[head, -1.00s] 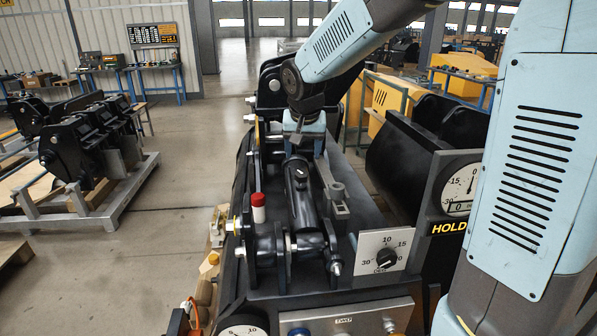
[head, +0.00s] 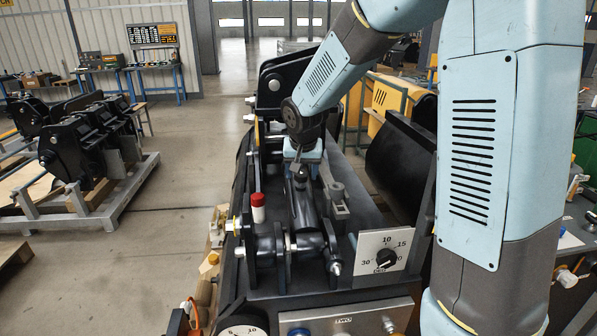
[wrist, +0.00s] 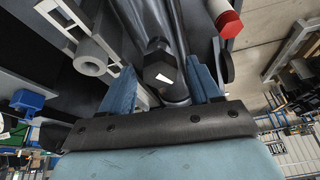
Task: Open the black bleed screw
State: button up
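The black bleed screw (wrist: 160,72) shows in the wrist view as a hexagonal head with a white mark, at the end of a black cylinder. In the head view the screw (head: 300,174) is partly hidden just below my gripper (head: 302,165). In the wrist view my gripper (wrist: 163,88) has its two blue fingers apart, one on each side of the head. Gaps show between the fingers and the head, so the gripper is open and holds nothing. The depth between fingertips and head is hard to tell.
A red-capped white cylinder (head: 258,208) stands left of the black cylinder (head: 304,212). A grey bracket (head: 335,200) stands close on its right. A dial plate (head: 385,252) is at the front right. Black plates and pins crowd the left side.

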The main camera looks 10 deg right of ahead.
jog(key=c, duration=0.9)
jog(key=shift+a, duration=0.35)
jog(key=shift+c, duration=0.3)
jog(key=shift+d, duration=0.3)
jog(key=shift+n, duration=0.4)
jog(key=n, duration=0.3)
jog(key=shift+n+y, duration=0.3)
jog(key=shift+n, duration=0.1)
jog(key=n, duration=0.6)
jog(key=shift+g+y, duration=0.3)
jog(key=shift+y, duration=0.1)
